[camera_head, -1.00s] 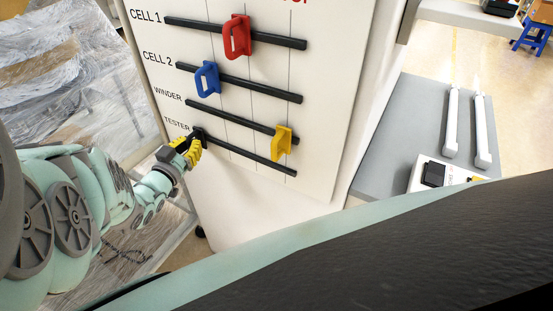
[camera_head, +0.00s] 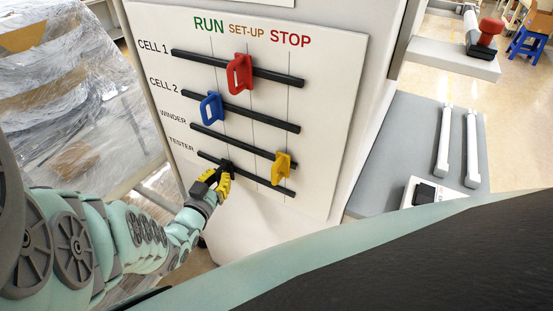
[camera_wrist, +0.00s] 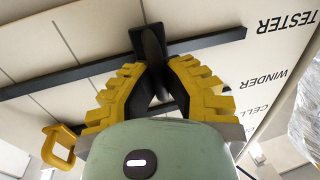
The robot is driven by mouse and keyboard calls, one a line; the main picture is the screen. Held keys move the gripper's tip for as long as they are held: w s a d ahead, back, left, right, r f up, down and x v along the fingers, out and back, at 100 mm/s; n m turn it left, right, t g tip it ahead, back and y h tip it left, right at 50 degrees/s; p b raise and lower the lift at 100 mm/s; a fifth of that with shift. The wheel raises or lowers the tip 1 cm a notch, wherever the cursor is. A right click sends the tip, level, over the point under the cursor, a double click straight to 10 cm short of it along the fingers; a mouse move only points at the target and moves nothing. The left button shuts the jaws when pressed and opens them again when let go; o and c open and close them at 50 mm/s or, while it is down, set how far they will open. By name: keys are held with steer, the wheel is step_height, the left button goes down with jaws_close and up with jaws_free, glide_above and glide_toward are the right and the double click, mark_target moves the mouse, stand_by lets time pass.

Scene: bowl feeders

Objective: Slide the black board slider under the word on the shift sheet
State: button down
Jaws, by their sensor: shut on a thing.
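The black slider (camera_wrist: 151,48) sits on the lowest rail of the white board (camera_head: 325,120), the TESTER rail (camera_head: 255,178). It stands inward from the rail's left end, close to the RUN line; I cannot tell if it is exactly on it. My gripper (camera_head: 222,178) is shut on the slider. In the wrist view my gripper's yellow fingers (camera_wrist: 155,88) close around its handle. The heading words RUN (camera_head: 208,26), SET-UP (camera_head: 246,29) and STOP (camera_head: 290,39) run along the board's top. No separate shift sheet can be made out.
A red slider (camera_head: 240,73) is on CELL 1 near SET-UP, a blue slider (camera_head: 211,106) on CELL 2 near RUN, and a yellow slider (camera_head: 281,168) on WINDER near STOP. The TESTER rail is free to the slider's right. Wrapped goods (camera_head: 70,100) stand left.

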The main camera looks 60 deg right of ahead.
steer(key=c, duration=1)
jaws_free()
steer(key=shift+w, duration=0.1)
steer(key=shift+a, duration=0.1)
steer(key=v, duration=1.2)
